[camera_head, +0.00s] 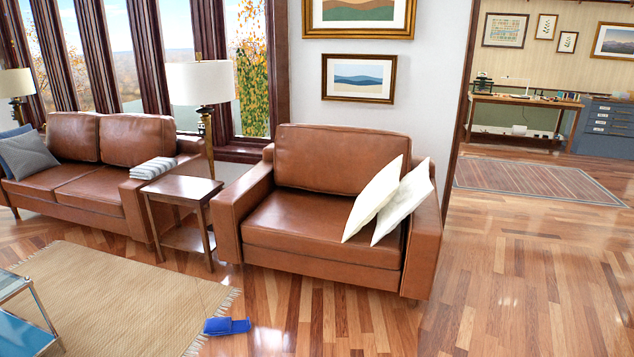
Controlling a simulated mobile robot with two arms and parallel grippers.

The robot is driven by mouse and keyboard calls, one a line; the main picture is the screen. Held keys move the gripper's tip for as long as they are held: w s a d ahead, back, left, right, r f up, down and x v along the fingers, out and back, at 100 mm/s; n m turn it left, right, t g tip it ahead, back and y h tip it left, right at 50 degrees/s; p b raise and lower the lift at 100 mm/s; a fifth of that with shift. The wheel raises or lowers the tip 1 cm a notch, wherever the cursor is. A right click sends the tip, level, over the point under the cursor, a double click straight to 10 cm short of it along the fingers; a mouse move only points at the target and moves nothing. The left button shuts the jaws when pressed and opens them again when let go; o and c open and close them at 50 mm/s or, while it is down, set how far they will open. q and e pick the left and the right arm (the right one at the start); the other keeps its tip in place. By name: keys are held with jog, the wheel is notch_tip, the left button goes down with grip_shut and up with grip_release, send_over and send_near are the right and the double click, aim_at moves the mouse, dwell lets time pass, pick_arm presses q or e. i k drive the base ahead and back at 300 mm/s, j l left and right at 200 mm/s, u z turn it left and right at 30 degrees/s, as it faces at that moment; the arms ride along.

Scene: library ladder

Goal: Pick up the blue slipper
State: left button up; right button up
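A blue slipper (226,326) lies on the wooden floor near the bottom of the view, just off the right corner of the beige rug. It is in front of the brown leather armchair and apart from it. It is small in view, and whether it is one slipper or two close together I cannot tell. Neither of my grippers shows in the head view.
The armchair (296,236) with two white cushions stands behind the slipper. A wooden side table (183,188) and a leather sofa (85,195) are to the left. A glass-topped table (22,320) stands on the rug (130,290). The floor at right (530,280) is clear.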

aim_at(213, 326)
jog(key=i+l, duration=0.1)
jog(key=i, duration=0.55)
jog(key=i+l, duration=0.1)
jog(key=i, duration=0.55)
jog(key=i+l+u, duration=0.1)
jog(key=i, duration=0.55)
